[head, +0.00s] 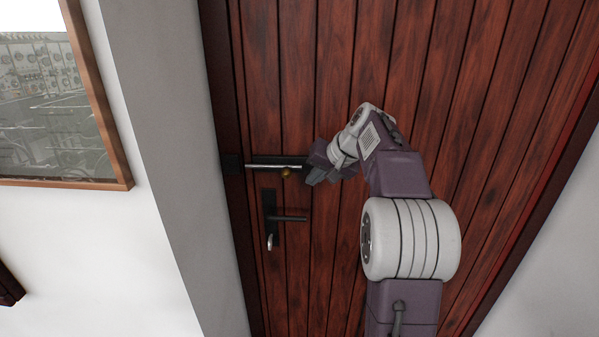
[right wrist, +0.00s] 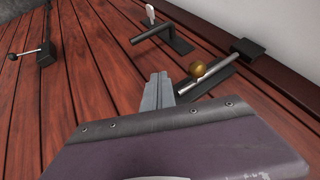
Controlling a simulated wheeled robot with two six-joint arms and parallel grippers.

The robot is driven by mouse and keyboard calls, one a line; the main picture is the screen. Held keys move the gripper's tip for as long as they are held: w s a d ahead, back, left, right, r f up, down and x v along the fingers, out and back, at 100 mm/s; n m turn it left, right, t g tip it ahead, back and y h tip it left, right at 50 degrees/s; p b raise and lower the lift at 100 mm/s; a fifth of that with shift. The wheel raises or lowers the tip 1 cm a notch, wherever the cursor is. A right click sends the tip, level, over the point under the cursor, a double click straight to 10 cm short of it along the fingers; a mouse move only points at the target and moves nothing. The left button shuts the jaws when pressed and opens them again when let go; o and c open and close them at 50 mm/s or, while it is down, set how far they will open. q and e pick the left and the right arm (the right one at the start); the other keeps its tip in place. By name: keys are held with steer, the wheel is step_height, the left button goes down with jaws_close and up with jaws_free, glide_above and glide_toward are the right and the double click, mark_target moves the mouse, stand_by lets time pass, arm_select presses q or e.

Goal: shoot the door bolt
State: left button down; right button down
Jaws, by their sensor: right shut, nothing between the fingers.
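The door bolt is a silver rod (head: 262,166) on a black plate, with a brass knob (head: 286,172), on the dark red wooden door (head: 335,90). The rod also shows in the right wrist view (right wrist: 188,88), with its knob (right wrist: 198,69). The rod's left end reaches up to the black keeper block (head: 232,164); I cannot tell how far it enters. My right gripper (head: 309,180) is shut and empty, just right of the knob in the head view and apart from it. Its closed fingers (right wrist: 158,88) show in the right wrist view. My left gripper is not in view.
A black lever handle (head: 290,218) on a plate, with a key (head: 270,242) below it, sits under the bolt. A framed picture (head: 60,120) hangs on the white wall at left.

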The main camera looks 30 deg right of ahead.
mark_target(282, 173)
steer(key=w+a, duration=0.1)
steer(key=w+a+r+p, duration=0.1)
steer(key=shift+w+a+p, duration=0.25)
steer(key=shift+a+p, duration=0.05)
steer(key=shift+a, duration=0.05)
steer(key=w+a, duration=0.1)
steer(key=a+p, duration=0.1)
steer(key=w+a, duration=0.1)
steer(key=a, duration=0.1)
steer(key=shift+w, duration=0.3)
steer(key=shift+f, duration=0.15)
